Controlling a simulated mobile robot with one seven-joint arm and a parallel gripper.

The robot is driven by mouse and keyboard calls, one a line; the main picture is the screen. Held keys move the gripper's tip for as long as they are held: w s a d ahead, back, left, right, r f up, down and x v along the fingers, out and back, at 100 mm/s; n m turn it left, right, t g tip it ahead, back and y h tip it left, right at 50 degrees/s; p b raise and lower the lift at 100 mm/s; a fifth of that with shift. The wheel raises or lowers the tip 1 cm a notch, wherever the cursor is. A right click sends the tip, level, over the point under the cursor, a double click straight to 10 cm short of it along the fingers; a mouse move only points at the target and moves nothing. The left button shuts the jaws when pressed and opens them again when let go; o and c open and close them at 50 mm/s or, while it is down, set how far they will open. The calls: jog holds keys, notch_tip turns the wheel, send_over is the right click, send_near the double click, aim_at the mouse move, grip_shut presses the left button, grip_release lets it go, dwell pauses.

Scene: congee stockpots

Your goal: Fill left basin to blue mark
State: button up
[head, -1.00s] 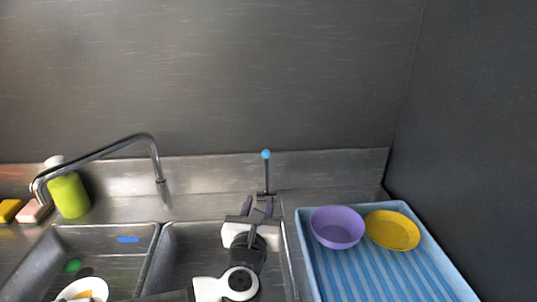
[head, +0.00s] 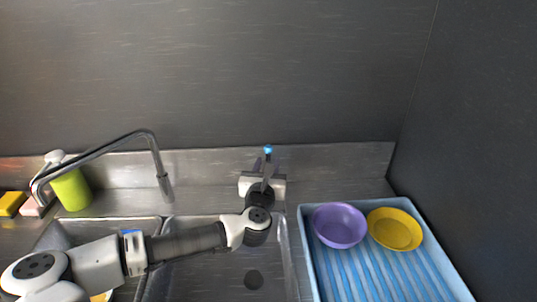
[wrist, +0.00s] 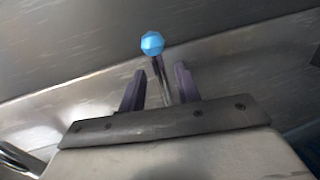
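A thin upright lever with a blue knob (head: 268,149) stands behind the basins, and the knob also shows in the wrist view (wrist: 152,44). My gripper (wrist: 160,82) is open, with its two dark fingers on either side of the lever's stem and gaps visible. In the head view my gripper (head: 263,165) is at the lever, below the knob. The left basin (head: 110,224) is mostly hidden by my arm. The faucet (head: 110,147) reaches left; no water stream is visible.
The right basin (head: 207,274) is empty with a dark drain. A blue drying tray (head: 358,287) at right holds a purple bowl (head: 340,225) and a yellow bowl (head: 395,229). A green bottle (head: 72,189) and sponges (head: 12,203) stand at far left.

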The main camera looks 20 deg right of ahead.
jog(key=shift+x, duration=1.35)
jog(key=shift+c, duration=0.3)
grip_shut()
